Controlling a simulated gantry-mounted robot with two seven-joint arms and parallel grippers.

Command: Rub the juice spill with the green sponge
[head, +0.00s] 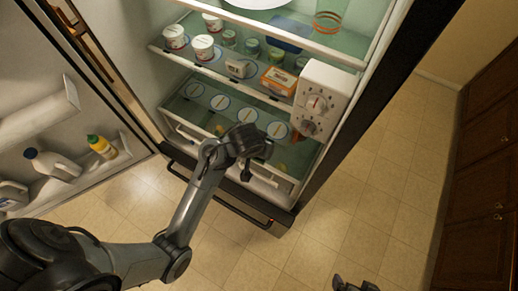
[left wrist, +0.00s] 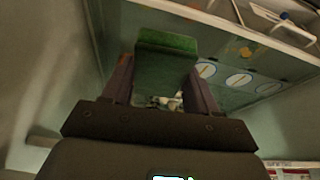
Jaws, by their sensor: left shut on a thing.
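My left gripper (head: 248,145) reaches into the lower part of the open fridge. In the left wrist view its two fingers (left wrist: 162,85) are shut on the green sponge (left wrist: 166,45), which sticks out beyond the fingertips. In the head view the sponge is hidden by the gripper and arm. Small orange spots (left wrist: 246,50) show to the right of the sponge in the left wrist view; I cannot tell whether they are the juice spill. My right gripper (head: 355,285) shows only in part at the bottom edge, over the floor.
The open fridge door (head: 95,165) is on the left, with a yellow bottle (head: 101,147) and white jugs. Tubs and an orange box (head: 279,80) fill the shelf above. A white dial box (head: 322,95) is at the right. A glass shelf holds several round discs (head: 220,102).

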